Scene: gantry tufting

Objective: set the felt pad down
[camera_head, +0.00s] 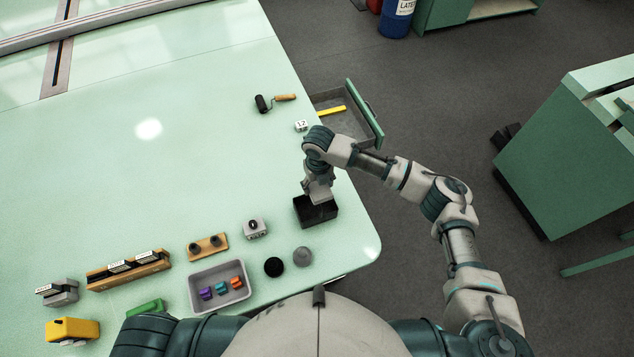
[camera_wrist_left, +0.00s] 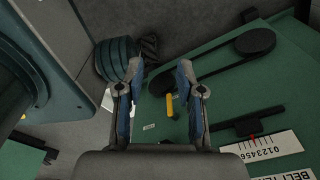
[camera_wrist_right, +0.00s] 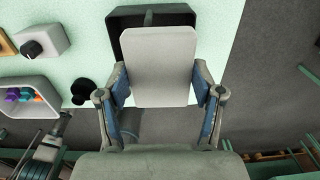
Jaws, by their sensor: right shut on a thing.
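The felt pad (camera_wrist_right: 158,55) looks like a light grey slab with rounded corners in the right wrist view. My right gripper (camera_wrist_right: 161,82) is shut on it, with one finger at each side edge. In the head view my right gripper (camera_head: 318,188) is over the open black box (camera_head: 322,213) near the table's right edge. In the right wrist view the pad covers part of that box (camera_wrist_right: 122,20). I cannot tell whether the pad touches the box. My left gripper (camera_wrist_left: 160,78) is open and empty in the left wrist view; the head view does not show it.
Close by are a knob block (camera_head: 254,229), a black disc (camera_head: 273,267), a grey disc (camera_head: 303,257) and a grey tray (camera_head: 196,305) of coloured clips. An open drawer (camera_head: 350,125) juts from the right edge. The table's middle is clear.

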